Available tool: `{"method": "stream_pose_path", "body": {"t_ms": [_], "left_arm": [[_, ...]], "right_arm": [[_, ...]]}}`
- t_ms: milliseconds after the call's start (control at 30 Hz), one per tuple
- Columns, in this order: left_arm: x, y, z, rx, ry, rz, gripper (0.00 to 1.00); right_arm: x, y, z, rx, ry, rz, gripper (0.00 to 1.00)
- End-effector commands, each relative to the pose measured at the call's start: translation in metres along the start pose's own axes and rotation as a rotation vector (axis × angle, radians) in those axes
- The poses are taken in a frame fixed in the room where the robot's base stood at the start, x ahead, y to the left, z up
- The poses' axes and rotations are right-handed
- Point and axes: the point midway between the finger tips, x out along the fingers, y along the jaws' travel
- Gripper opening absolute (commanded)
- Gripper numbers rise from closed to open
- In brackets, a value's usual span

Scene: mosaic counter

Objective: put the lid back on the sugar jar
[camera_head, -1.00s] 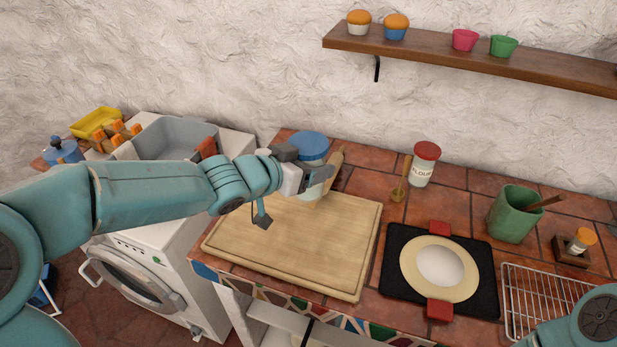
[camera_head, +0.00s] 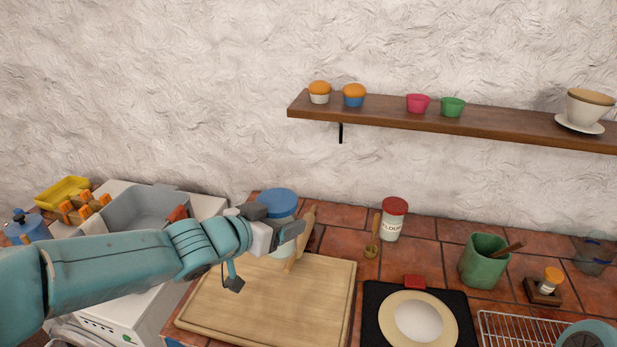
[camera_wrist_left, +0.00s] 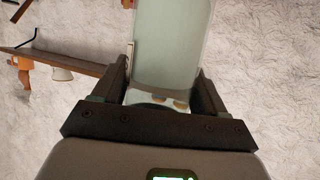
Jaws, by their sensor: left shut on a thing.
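A jar with a blue lid (camera_head: 278,193) stands at the back of the counter behind the cutting board. My left gripper (camera_head: 290,232) is in front of it and hides part of its pale body. In the left wrist view the gripper's fingers (camera_wrist_left: 160,95) are shut on a smooth, pale grey-green thing (camera_wrist_left: 172,45). I cannot tell whether this is the blue-lidded jar or something else. A see-through glass vessel (camera_head: 594,258) with a bit of blue stands at the far right. No sugar label is readable.
The cutting board (camera_head: 262,300) lies below my left gripper, with a rolling pin (camera_head: 302,238) beside it. A red-lidded flour jar (camera_head: 391,222), a green crock (camera_head: 480,263) and a black mat (camera_head: 372,325) with a plate are to the right. A shelf (camera_head: 450,122) runs above.

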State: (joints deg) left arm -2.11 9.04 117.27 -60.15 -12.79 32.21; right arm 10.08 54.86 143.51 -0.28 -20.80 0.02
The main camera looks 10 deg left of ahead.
Motion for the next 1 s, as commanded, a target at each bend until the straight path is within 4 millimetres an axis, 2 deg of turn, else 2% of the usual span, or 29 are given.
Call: {"method": "stream_pose_path", "body": {"t_ms": [167,367,500,600,733,800,900,1000], "left_arm": [[0.009,0.002,0.015,-0.001,-0.002,0.006,0.1],[0.029,0.019,0.062,-0.008,-0.006,0.001,0.1],[0.046,0.039,0.105,-0.019,-0.009,-0.032,0.1],[0.056,0.046,0.134,-0.041,-0.008,-0.093,0.1],[0.057,0.031,0.164,-0.093,-0.008,-0.229,0.1],[0.051,0.013,0.173,-0.127,-0.002,-0.315,0.1],[0.04,-0.009,0.173,-0.159,0.003,-0.393,0.1],[0.035,-0.021,0.168,-0.166,0.005,-0.411,0.1]], "right_arm": [[0.003,0.001,0.0,0.0,0.0,0.0,1.0],[0.007,0.002,0.0,0.0,0.0,0.0,1.0],[0.011,0.004,0.0,0.0,0.0,0.0,1.0],[0.013,0.005,0.0,0.0,0.0,0.0,1.0],[0.015,0.005,0.0,0.0,0.0,0.0,1.0],[0.014,0.005,0.0,0.0,0.0,0.0,1.0],[0.014,0.005,0.0,0.0,0.0,0.0,1.0],[0.014,0.005,0.0,0.0,0.0,0.0,1.0]]}}
